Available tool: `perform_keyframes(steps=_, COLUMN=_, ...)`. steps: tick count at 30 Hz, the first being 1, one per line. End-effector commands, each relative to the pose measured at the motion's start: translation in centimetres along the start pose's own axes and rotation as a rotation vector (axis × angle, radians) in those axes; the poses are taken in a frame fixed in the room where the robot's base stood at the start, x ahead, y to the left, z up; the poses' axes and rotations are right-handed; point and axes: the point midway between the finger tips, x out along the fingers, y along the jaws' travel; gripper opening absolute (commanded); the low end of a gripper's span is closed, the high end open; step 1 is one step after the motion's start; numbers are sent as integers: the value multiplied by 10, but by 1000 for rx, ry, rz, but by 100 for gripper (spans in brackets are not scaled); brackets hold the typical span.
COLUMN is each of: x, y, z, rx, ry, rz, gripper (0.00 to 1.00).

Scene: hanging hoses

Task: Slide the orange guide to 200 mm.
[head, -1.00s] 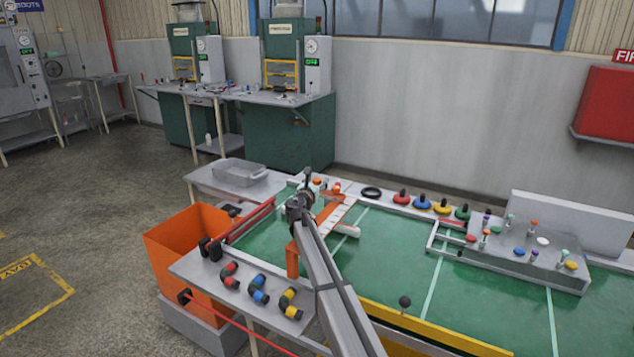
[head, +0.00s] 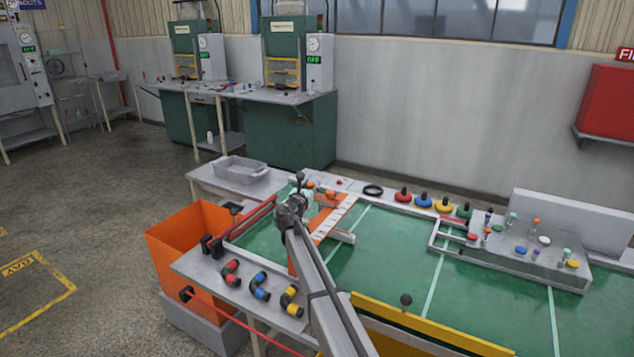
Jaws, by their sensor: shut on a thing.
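The measuring fixture has an orange base (head: 322,227) and a pale strip with scale marks (head: 338,212). It stands at the left end of the green bench top (head: 390,262). An orange piece (head: 327,199), which looks like the guide, is at the far end of the scale. My gripper (head: 301,190) is at this far end, just left of the scale, and is shut on what appears to be the orange guide. The fingertips are small and partly hidden by my wrist. The guide's reading cannot be made out.
An orange bin (head: 190,242) stands left of the bench. Several banded black elbows (head: 261,287) lie on the front-left ledge. Coloured knobs (head: 423,202) line the back edge. A grey fixture block (head: 530,248) is at right. The middle green surface is clear.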

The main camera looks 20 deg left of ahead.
Motion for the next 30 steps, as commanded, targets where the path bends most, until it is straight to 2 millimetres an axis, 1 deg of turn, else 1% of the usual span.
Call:
perform_keyframes(steps=1, x=-14, y=1, z=0, rx=0, ry=0, rz=2, gripper=0)
perform_keyframes(steps=3, x=-21, y=3, z=0, rx=0, ry=0, rz=2, gripper=0)
perform_keyframes(steps=12, x=-21, y=4, z=0, rx=0, ry=0, rz=1, gripper=0)
perform_keyframes(steps=13, x=-21, y=4, z=0, rx=0, ry=0, rz=1, gripper=46)
perform_keyframes(steps=14, x=-20, y=4, z=0, rx=0, ry=0, rz=1, gripper=57)
perform_keyframes(steps=15, x=-20, y=4, z=0, rx=0, ry=0, rz=1, gripper=62)
perform_keyframes(steps=25, x=-22, y=4, z=0, rx=0, ry=0, rz=1, gripper=62)
perform_keyframes(steps=30, x=-32, y=3, z=0, rx=0, ry=0, rz=1, gripper=62)
